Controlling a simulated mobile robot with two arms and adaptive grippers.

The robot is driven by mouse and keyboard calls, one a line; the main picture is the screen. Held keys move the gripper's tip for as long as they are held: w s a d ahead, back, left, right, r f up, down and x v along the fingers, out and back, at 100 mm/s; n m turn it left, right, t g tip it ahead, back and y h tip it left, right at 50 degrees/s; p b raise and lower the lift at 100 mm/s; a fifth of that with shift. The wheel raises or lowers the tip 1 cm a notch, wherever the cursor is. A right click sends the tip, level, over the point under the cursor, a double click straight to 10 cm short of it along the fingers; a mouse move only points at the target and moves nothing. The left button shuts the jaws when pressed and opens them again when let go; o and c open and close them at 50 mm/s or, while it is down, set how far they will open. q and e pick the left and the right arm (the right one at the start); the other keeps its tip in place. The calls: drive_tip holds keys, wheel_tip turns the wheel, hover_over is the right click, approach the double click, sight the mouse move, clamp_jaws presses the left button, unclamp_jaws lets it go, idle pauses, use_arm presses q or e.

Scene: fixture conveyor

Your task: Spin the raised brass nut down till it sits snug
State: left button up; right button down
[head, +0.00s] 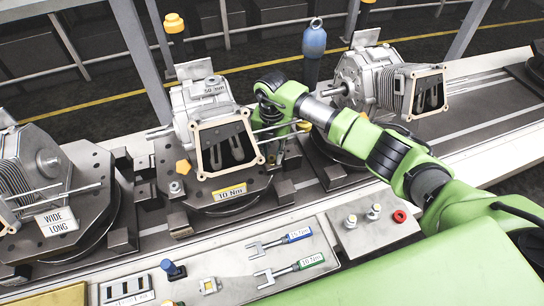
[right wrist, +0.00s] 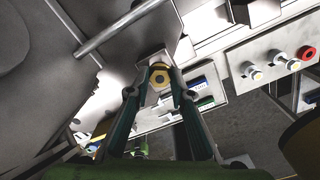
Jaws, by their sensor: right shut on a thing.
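A brass hex nut (right wrist: 160,76) with a dark centre sits between the fingertips of my right gripper (right wrist: 159,82) in the right wrist view. The fingers close on it from both sides. In the head view my right gripper (head: 278,145) points down at the right side of the middle fixture plate (head: 225,203), beside the grey engine casting (head: 202,97). A little yellow shows at the fingertips there; the thread under the nut is hidden. Another yellow hex piece (head: 183,167) sits at the plate's left corner. My left gripper is out of view.
More engine castings stand on fixtures at the left (head: 22,165) and right (head: 385,82). A front panel carries a blue-handled wrench (head: 297,235), a green-handled wrench (head: 310,261) and a red button (head: 399,216). A yellow "10 Nm" label (head: 229,191) fronts the middle fixture.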

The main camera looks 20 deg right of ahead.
sight(272, 158)
drive_tip(key=m+p, duration=0.2)
drive_tip(key=m, duration=0.3)
drive_tip(key=shift+s+r+m, duration=0.1)
drive_tip(key=shift+m, duration=0.2)
drive_tip(key=m, duration=0.4)
drive_tip(key=c, duration=2)
unclamp_jaws()
drive_tip(key=shift+o, duration=0.2)
drive_tip(key=shift+r, duration=2.4)
